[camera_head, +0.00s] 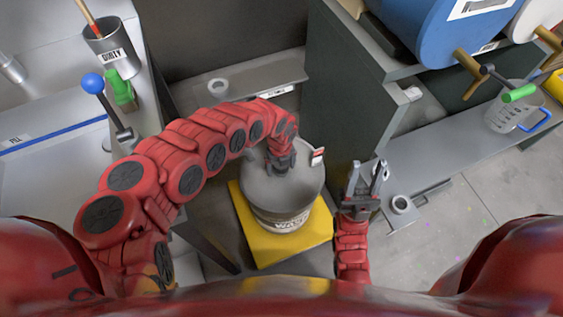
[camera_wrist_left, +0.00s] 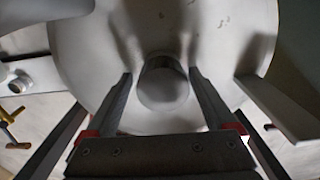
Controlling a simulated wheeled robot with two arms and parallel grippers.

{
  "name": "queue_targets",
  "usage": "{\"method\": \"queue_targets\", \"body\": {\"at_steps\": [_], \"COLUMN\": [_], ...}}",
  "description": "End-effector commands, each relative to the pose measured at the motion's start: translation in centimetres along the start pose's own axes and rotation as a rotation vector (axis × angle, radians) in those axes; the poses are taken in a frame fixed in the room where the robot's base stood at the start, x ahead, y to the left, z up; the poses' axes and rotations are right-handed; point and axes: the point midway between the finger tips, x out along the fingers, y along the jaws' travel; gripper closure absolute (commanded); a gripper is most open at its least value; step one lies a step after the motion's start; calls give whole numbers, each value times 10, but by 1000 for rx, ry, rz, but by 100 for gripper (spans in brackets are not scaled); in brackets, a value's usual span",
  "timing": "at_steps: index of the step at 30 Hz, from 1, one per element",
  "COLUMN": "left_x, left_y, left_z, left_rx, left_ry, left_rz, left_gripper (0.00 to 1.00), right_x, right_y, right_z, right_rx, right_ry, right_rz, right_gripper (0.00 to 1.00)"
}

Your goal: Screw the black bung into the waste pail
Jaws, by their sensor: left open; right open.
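The grey waste pail (camera_head: 258,200) stands below the middle of the head view, with part of its "WASTE" label showing. My left gripper (camera_head: 281,163) is over the pail's top, pointing down. In the left wrist view, the open fingers of my left gripper (camera_wrist_left: 160,76) are on either side of a short round grey piece (camera_wrist_left: 164,86) with a darker upper side, at the pail top (camera_wrist_left: 225,50). I cannot tell whether this piece is the black bung or the pail's neck. My right gripper (camera_head: 367,180) is open and empty, right of the pail.
The pail stands on a yellow base (camera_head: 316,232). A "DIRTY" cup (camera_head: 108,52) is at the upper left. A blue drum (camera_head: 430,30) and clear measuring jug (camera_head: 513,115) are at the right.

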Motion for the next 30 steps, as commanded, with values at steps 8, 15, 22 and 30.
{"method": "queue_targets", "body": {"at_steps": [8,15,22,30], "left_x": [-1,-2,-3,-3], "left_y": [1,2,2,-5], "left_z": [-1,3,4,3], "left_rx": [-554,-788,-788,-787], "left_ry": [1,-3,-5,-5], "left_rz": [5,1,0,-1], "left_gripper": [11,11,11,11], "right_x": [17,22,22,19], "right_y": [1,1,1,1], "right_z": [-3,-4,-4,-3], "right_rx": [0,0,0,0], "right_ry": [0,0,0,0], "right_rz": [0,0,0,0], "right_gripper": [55,55,55,55]}}
